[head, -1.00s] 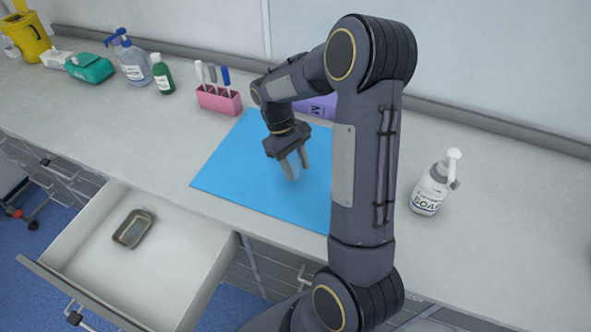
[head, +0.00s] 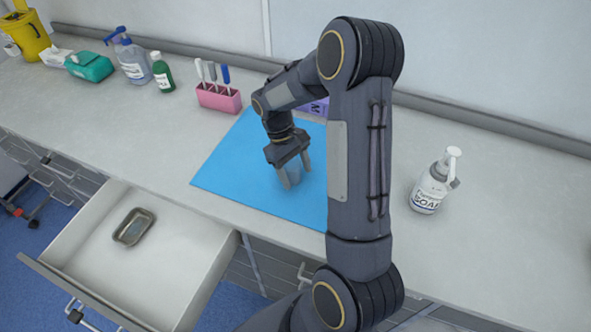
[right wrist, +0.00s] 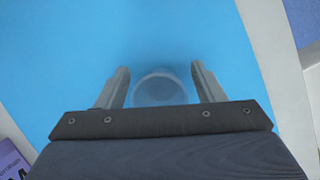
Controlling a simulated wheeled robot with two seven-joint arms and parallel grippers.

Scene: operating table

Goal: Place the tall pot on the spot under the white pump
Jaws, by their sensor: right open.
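A small translucent pot (head: 293,174) stands on the blue mat (head: 228,172). My right gripper (head: 296,177) points down over it and is open, with one finger on each side of the pot. In the right wrist view the pot (right wrist: 158,90) shows as a clear round rim between the two fingers (right wrist: 158,88), with gaps at both sides. The gripper body hides its lower part in that view. A white pump (head: 453,156) tops the soap bottle (head: 430,190) at the right of the counter. My left gripper is not in view.
A pink holder with pens (head: 218,98) stands behind the mat, with a purple box (head: 316,107) partly hidden by my arm. A blue pump bottle (head: 131,62) and green bottle (head: 162,74) stand left. An open drawer (head: 185,262) holds a metal tray (head: 133,227).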

